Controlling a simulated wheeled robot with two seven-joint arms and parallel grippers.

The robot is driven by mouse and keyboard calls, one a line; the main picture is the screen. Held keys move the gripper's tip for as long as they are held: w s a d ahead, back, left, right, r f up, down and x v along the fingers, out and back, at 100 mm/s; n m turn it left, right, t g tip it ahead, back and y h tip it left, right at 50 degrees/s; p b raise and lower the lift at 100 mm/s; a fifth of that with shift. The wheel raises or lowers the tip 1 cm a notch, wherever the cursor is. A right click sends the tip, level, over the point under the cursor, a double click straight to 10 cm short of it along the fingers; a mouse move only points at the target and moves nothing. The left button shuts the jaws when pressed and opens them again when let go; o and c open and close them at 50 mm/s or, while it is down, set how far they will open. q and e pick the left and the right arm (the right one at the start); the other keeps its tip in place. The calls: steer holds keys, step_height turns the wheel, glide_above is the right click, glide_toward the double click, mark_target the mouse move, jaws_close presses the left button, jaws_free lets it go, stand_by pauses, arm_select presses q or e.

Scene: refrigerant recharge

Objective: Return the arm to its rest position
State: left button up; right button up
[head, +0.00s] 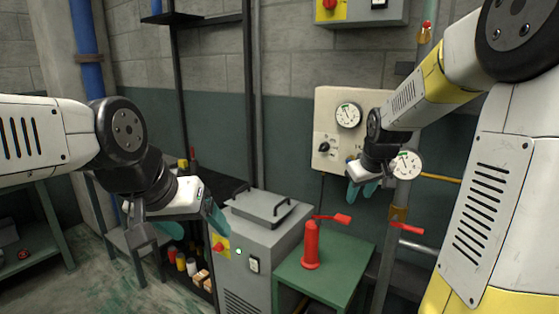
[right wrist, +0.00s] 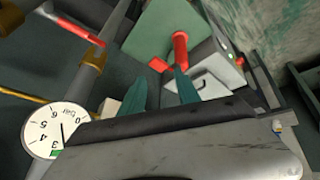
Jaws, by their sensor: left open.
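My left gripper (head: 193,226) hangs at the left of the head view, its teal fingers spread and empty. It is in front of the grey machine and the low shelf. The right arm reaches in from the upper right. The lower dial (head: 407,164) is beside the right gripper; a dial face (right wrist: 42,130) also shows in the right wrist view.
A red cylinder with a lever (head: 311,246) stands on a green table (head: 335,263). The grey machine (head: 265,238) with a handled lid is left of it. A vertical pipe with a red lever (head: 405,228) runs right of the table. Bottles and boxes sit low on a shelf (head: 190,265).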

steer(key=s+a+r+m, duration=0.1)
steer(key=s+a, duration=0.1)
steer(key=s, duration=0.5)
steer(key=s+a+r+m+y, duration=0.1)
steer(key=s+a+r, duration=0.1)
steer(key=s, duration=0.6)
steer(key=s+a+r+m+y, duration=0.1)
steer(key=s+a, duration=0.3)
steer(key=s, duration=0.4)
steer(key=shift+s+r, duration=0.25)
steer(key=shift+r, duration=0.45)
steer(key=shift+a, duration=0.1)
